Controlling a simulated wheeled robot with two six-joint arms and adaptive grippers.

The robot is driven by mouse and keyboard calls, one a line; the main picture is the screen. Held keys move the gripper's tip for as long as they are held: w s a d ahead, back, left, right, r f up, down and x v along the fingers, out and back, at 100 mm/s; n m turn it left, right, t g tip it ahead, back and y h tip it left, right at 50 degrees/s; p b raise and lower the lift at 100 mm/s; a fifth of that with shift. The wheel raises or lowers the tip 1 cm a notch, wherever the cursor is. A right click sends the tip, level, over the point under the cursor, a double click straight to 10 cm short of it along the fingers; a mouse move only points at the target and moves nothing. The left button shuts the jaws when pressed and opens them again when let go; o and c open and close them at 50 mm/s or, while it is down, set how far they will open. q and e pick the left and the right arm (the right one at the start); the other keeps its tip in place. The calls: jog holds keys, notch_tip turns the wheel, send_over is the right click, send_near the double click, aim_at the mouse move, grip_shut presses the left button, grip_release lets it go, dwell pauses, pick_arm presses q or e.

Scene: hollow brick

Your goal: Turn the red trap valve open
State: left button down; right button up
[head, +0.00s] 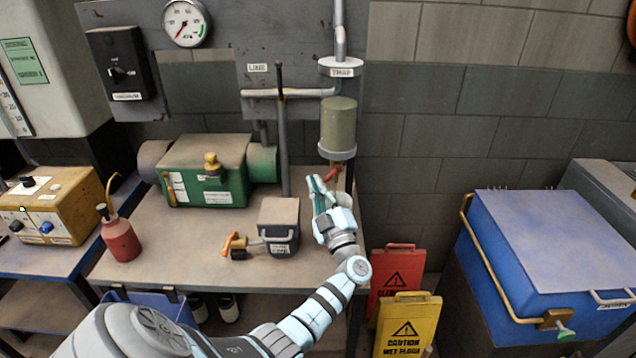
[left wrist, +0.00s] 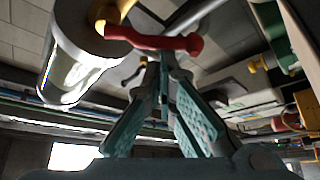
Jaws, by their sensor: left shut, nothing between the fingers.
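My left gripper (head: 318,183) is beside and just below the handle. Its teal fingers (left wrist: 163,72) are shut with nothing between them. Whether the fingertips touch the handle I cannot tell. My right gripper is not in view.
A vertical pipe (head: 283,140) rises left of my gripper. Caution signs (head: 405,325) stand below right; a blue chest (head: 555,240) is at far right.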

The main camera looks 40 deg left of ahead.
pick_arm(q)
jog(key=shift+w+d+f+n+g+h, duration=0.45)
jog(key=shift+n+g, duration=0.3)
jog(key=shift+n, duration=1)
jog(key=shift+w+d+f+n+g+h, duration=0.25)
jog(key=shift+f+n+g+h, duration=0.4)
jog(key=shift+n, duration=1.05)
jog(key=shift+w+d+f+n+g+h, duration=0.35)
jog(key=shift+n+g, duration=0.55)
jog(key=shift+n, duration=0.85)
